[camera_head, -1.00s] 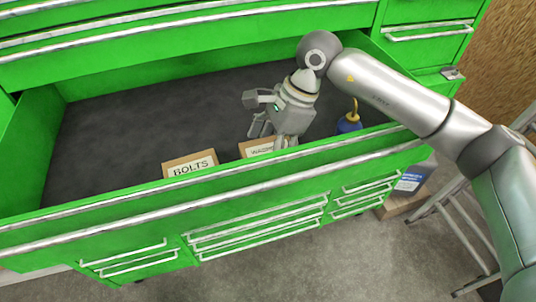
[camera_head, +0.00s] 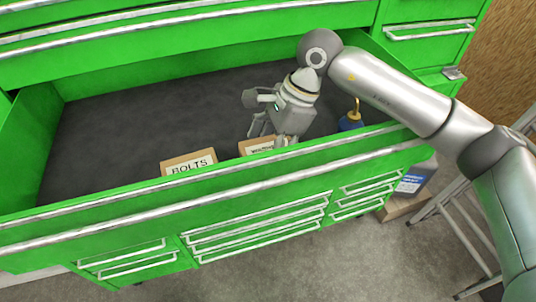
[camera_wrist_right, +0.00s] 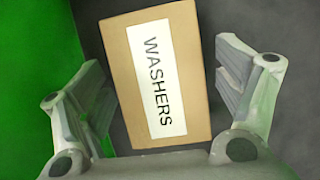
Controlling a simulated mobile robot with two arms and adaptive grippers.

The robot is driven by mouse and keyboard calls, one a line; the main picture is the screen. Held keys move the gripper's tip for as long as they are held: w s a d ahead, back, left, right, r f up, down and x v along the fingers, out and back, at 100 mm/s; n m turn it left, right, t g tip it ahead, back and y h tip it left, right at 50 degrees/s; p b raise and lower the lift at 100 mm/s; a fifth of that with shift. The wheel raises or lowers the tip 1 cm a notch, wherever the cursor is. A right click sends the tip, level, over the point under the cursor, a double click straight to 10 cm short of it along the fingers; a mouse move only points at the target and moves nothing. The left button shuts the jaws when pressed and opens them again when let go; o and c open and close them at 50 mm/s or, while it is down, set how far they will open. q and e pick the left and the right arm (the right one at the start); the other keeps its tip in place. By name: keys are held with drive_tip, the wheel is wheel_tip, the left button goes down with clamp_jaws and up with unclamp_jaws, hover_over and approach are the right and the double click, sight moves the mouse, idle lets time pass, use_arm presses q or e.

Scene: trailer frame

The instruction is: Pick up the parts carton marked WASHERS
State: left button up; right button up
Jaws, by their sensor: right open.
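The WASHERS carton (camera_head: 250,148) is a small brown box with a white label in the open drawer, against the front wall. My right gripper (camera_head: 272,128) is over it and partly hides it and its label in the head view. In the right wrist view the WASHERS carton (camera_wrist_right: 193,62) lies between the two open fingers of my right gripper (camera_wrist_right: 165,95), with a gap on each side. The label reads WASHERS there. My left gripper is not in view.
A blue oil can (camera_head: 352,120) with a yellow spout is at the right. The green drawer front (camera_head: 110,213) rises close to the cartons. The dark drawer floor (camera_head: 130,120) is bare at left and back.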

drive_tip(key=c, duration=1.3)
drive_tip(key=shift+r, duration=0.1)
drive_tip(key=shift+c, duration=0.2)
